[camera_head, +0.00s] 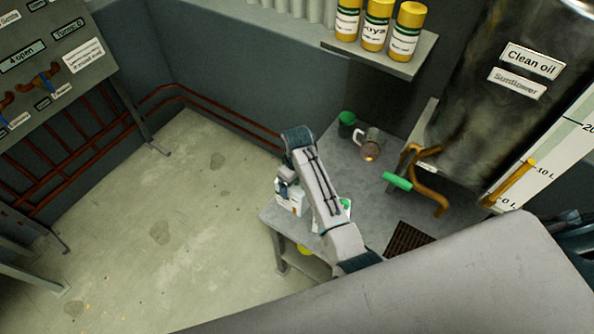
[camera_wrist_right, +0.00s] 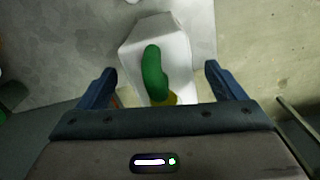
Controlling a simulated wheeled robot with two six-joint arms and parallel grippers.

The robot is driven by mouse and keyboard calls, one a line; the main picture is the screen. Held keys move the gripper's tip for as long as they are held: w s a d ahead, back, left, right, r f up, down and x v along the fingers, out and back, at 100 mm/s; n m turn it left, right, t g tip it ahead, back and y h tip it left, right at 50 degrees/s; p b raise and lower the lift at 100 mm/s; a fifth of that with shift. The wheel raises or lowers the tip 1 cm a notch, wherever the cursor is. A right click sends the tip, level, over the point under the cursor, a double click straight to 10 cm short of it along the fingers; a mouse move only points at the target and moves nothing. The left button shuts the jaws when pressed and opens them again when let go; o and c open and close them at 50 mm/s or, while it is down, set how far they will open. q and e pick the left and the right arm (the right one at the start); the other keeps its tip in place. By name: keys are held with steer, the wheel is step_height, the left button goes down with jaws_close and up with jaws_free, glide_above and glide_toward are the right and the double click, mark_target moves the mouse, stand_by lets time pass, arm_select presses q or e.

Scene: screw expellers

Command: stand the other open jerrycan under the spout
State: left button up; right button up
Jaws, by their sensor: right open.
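A white jerrycan (camera_head: 291,205) stands at the left end of the grey bench, under my right gripper (camera_head: 287,188). In the right wrist view the white jerrycan (camera_wrist_right: 185,55), with its green handle (camera_wrist_right: 153,72), lies between the two blue fingers of my right gripper (camera_wrist_right: 160,85). The fingers are open and apart from it; its mouth is not clear. A second white container with green (camera_head: 345,207) is partly hidden behind my right arm. The brown spout pipe (camera_head: 432,197) with a green lever (camera_head: 397,181) comes from the clean oil tank (camera_head: 475,85). My left gripper is not in view.
A dark grate (camera_head: 408,238) is set in the bench (camera_head: 350,172) below the spout. A green cup (camera_head: 347,119) and a metal mug (camera_head: 369,147) stand at the back. Yellow bottles (camera_head: 375,25) stand on a shelf above. The floor at left is clear.

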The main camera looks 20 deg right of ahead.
step_height(320, 180, up, 8)
steer(key=b, duration=0.3)
steer(key=shift+r, duration=0.2)
steer(key=shift+r+p, duration=0.45)
steer(key=shift+r, duration=0.7)
